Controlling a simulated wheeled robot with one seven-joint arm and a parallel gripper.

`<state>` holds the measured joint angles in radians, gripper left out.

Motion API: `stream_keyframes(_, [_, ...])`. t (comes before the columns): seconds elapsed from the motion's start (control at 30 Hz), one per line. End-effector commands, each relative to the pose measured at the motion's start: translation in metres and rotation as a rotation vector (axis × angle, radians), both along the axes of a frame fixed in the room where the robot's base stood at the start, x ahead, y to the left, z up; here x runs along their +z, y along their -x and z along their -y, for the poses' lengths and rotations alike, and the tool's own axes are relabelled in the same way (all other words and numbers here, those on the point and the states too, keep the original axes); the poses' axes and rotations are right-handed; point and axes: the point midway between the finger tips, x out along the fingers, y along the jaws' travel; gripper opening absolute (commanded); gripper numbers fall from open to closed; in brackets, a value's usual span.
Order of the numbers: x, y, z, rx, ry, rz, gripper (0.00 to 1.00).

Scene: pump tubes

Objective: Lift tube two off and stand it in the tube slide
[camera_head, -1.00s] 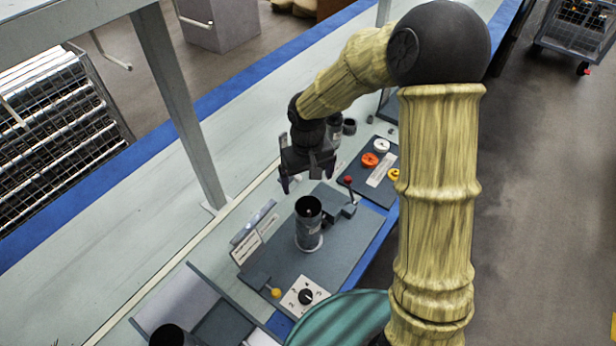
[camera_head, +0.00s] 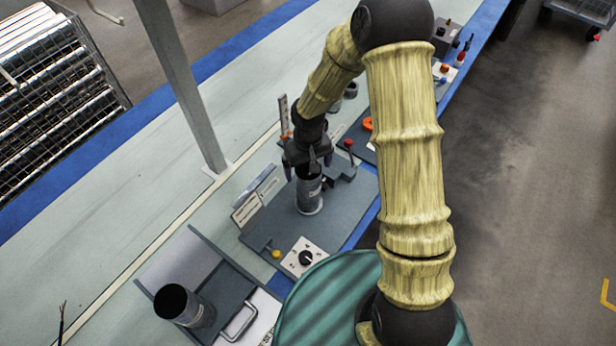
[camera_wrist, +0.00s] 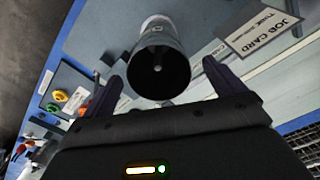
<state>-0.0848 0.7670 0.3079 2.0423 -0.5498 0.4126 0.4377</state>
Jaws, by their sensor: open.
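A dark grey tube (camera_head: 309,196) stands upright on the grey plate (camera_head: 345,218) of the bench station. In the wrist view, the tube (camera_wrist: 160,65) shows its dark open mouth. My gripper (camera_head: 308,168) is at the tube's top, pointing down, and partly hides its rim. The wrist view shows my gripper (camera_wrist: 163,82) open, its fingers spread left and right of the mouth with gaps. A second dark tube (camera_head: 190,308) stands, looking tilted, in a grey tray-like holder with a handle (camera_head: 238,322) at lower left. I cannot read a number on either tube.
A job card (camera_wrist: 262,32) stands beside the plate. A dial box (camera_head: 305,258), a yellow knob (camera_head: 275,254) and a red-knobbed lever (camera_head: 348,144) are close to the standing tube. A bench post (camera_head: 185,90) rises at left. Bare bench lies left of the plate.

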Motion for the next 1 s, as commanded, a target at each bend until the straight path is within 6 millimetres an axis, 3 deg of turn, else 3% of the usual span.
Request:
stream_keyframes(0.33, [-0.051, 0.000, 0.000, 0.001, 0.000, -0.001, 0.95])
stream_keyframes(0.73, [-0.058, 0.000, 0.000, -0.001, 0.000, 0.001, 0.95])
stream_keyframes(1.0, [-0.058, 0.000, 0.000, 0.000, 0.000, 0.001, 0.42])
